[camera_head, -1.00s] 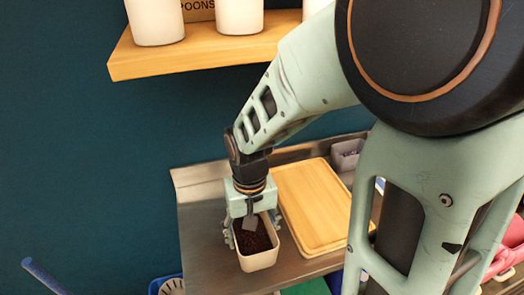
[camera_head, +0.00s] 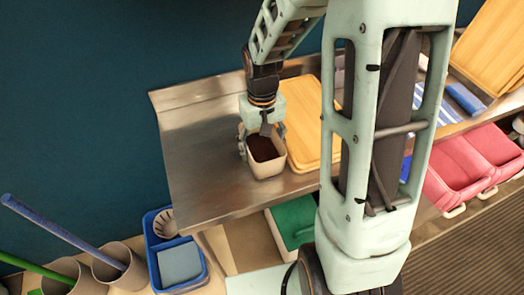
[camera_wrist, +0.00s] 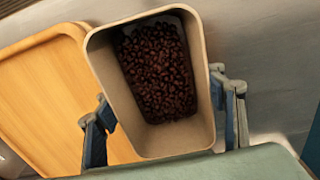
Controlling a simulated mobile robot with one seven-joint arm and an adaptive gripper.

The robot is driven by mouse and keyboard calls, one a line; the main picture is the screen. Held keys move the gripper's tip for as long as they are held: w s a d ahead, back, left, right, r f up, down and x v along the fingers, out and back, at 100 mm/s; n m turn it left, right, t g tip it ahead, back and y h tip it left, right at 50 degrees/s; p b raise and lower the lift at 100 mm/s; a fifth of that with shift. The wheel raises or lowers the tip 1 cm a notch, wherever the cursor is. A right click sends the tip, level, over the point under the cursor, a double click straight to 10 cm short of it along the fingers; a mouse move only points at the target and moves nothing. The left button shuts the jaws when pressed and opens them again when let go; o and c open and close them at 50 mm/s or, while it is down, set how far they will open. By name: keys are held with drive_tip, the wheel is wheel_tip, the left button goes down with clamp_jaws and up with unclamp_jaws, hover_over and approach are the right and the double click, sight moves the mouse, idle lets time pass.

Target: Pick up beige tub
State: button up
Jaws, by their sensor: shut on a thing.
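The beige tub (camera_head: 268,168) with dark brown beans inside is at the metal counter, left of the wooden board. My gripper (camera_head: 263,138) reaches down over it and is shut on the tub, one finger on each side. In the wrist view the tub (camera_wrist: 208,95) fills the middle, open side to the camera, with the beans (camera_wrist: 158,70) in it. There my gripper (camera_wrist: 165,118) has its fingers at the tub's left and right walls. I cannot tell for sure whether the tub's base touches the counter.
The metal counter (camera_head: 195,135) is bare left of the tub. The wooden board (camera_head: 305,125) lies close on its right. Below stand a blue caddy (camera_head: 160,262), a green-lidded bin (camera_head: 293,222) and pots with handles (camera_head: 120,272). Pink bins (camera_head: 455,170) are at right.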

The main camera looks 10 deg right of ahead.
drive_tip(key=shift+f, duration=0.2)
drive_tip(key=shift+f, duration=0.15)
drive_tip(key=o, duration=1.3)
